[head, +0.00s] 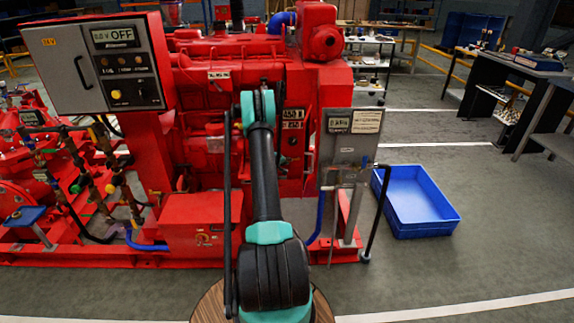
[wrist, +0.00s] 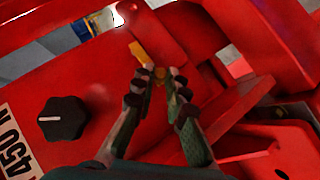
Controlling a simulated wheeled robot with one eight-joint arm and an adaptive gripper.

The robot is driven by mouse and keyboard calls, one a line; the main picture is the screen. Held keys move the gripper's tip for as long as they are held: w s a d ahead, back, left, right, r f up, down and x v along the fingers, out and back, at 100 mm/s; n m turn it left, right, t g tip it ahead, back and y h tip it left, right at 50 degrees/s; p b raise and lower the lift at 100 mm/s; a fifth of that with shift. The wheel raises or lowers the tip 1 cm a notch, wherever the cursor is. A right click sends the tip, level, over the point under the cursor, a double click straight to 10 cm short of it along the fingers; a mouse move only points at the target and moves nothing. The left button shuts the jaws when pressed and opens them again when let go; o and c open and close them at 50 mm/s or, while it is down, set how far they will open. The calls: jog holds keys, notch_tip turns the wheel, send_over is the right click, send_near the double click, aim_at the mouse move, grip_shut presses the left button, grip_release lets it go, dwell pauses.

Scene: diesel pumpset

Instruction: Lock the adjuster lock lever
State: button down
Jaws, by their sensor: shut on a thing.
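A small yellow-orange lever (wrist: 138,52), which I take for the adjuster lock lever, shows in the wrist view at the upper middle against the red machine. My gripper (wrist: 159,76) has its two fingers closed in on the lever's near part, and its far end sticks out up and left past the fingertips. The part between the fingers is mostly hidden. In the head view, my arm hides the gripper and the lever.
A black knob (wrist: 63,118) sits left of my fingers, by a 450 N label (wrist: 16,150). Red brackets and bars lie close on the right. The red pumpset (head: 200,110) fills the head view's middle. A blue tray (head: 425,213) lies on the floor to the right.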

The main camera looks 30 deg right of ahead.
jog(key=shift+r, duration=0.15)
jog(key=c, duration=1.5)
grip_release()
jog(key=shift+c, duration=0.2)
jog(key=shift+a, duration=0.1)
jog(key=v, duration=1.2)
jog(key=shift+r, duration=0.25)
